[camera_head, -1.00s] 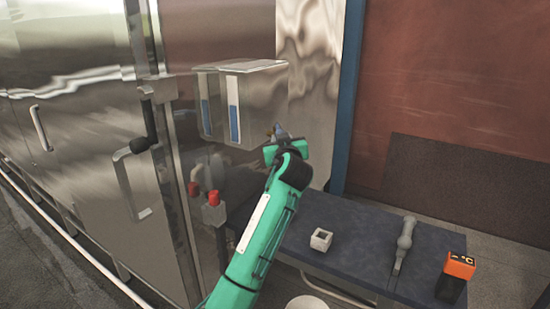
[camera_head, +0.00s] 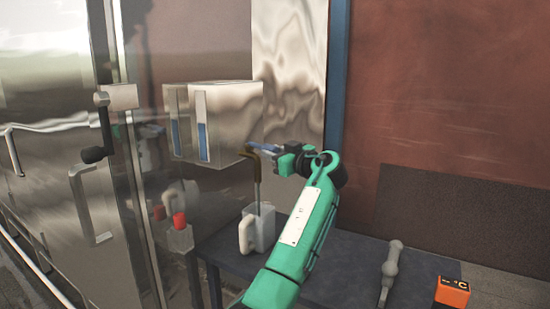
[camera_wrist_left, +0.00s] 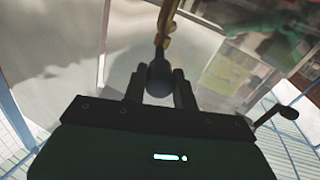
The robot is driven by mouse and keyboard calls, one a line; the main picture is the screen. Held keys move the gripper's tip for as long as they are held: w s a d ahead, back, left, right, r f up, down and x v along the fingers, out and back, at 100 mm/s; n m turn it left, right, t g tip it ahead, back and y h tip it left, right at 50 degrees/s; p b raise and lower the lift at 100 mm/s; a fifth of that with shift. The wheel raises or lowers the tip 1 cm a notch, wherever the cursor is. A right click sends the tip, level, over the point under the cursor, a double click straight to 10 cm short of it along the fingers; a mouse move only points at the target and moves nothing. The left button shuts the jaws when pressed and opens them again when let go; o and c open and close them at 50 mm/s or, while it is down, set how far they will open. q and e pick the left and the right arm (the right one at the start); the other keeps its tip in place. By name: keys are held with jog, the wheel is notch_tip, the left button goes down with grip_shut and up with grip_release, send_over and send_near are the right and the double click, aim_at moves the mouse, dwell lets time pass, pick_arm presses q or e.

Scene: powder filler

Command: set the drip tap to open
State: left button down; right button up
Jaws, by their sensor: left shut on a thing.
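The drip tap (camera_head: 250,152) is a brass-brown fitting at the lower right corner of the steel box, with a down-turned spout. Its blue-grey lever handle points right in the head view, toward my left gripper (camera_head: 283,155). In the left wrist view, a dark rounded handle end (camera_wrist_left: 160,78) sits between the two fingers, with the brass stem (camera_wrist_left: 166,25) beyond it. My left gripper is shut on this handle. A thin grey line (camera_head: 257,195) runs from the spout down to a pale jug (camera_head: 262,230); I cannot tell whether it is liquid. My right gripper is out of view.
The steel box (camera_head: 228,110) is on the glossy cabinet front. A dark bench (camera_head: 345,262) below holds the jug, a grey handled tool (camera_head: 391,268) and an orange-and-black device (camera_head: 452,292). My arm hides part of the bench.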

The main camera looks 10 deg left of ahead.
pick_arm(q)
jog(key=shift+w, duration=0.1)
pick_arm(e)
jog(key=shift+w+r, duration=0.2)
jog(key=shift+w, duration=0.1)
pick_arm(q)
jog(key=shift+r, duration=0.1)
jog(key=c, duration=1.4)
grip_release()
jog(key=shift+o, duration=0.2)
